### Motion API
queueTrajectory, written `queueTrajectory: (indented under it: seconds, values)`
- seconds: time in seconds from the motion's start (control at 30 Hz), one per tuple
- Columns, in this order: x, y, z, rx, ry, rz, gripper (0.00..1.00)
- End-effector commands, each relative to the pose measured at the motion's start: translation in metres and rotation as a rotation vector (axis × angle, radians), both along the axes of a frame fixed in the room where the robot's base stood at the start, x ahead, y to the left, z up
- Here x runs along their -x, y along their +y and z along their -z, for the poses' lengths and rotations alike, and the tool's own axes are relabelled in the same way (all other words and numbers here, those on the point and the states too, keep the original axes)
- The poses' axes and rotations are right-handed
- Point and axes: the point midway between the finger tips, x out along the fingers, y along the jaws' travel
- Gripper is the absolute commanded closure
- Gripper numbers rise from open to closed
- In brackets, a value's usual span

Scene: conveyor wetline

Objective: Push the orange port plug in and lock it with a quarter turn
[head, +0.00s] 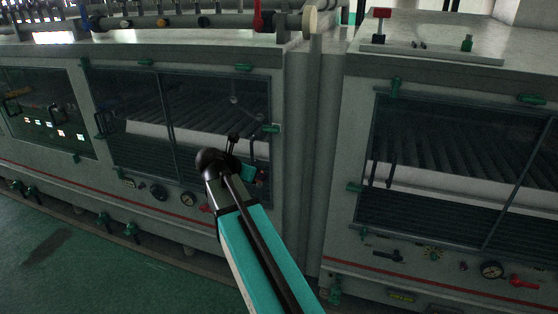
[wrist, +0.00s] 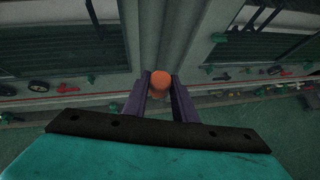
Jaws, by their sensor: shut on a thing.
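The orange port plug (wrist: 160,78) shows in the wrist view as a short round orange piece between the two dark fingers. My gripper (wrist: 161,84) is shut on it, with the plug's far end showing at the fingertips. Behind it is the grey upright gap between two machine housings. I cannot make out a port there, nor whether the plug touches anything. In the head view my gripper (head: 261,180) is small and partly hidden behind my arm, in front of the left machine near its right edge. The plug is not clear there.
The left machine (head: 190,62) and right machine (head: 430,75) have dark windows with green latches. Gauges (head: 189,199) and a red-handled valve (head: 523,283) stick out along their lower fronts. The green floor (head: 60,245) is open at the lower left.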

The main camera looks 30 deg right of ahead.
Motion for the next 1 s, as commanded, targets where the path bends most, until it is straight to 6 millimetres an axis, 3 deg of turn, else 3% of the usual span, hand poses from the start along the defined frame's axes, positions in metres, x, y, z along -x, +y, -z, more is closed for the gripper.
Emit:
queueTrajectory:
  seconds: [0.03,0.2,0.6,0.8,1.0]
  values:
    - [0.002,0.018,0.013,0.0,0.002,-0.018,1.0]
    - [0.006,0.068,0.041,0.0,0.002,-0.068,1.0]
    - [0.029,0.176,0.1,0.0,0.002,-0.185,1.0]
    - [0.038,0.203,0.114,0.0,0.001,-0.218,1.0]
    - [0.04,0.209,0.116,0.0,0.0,-0.223,1.0]
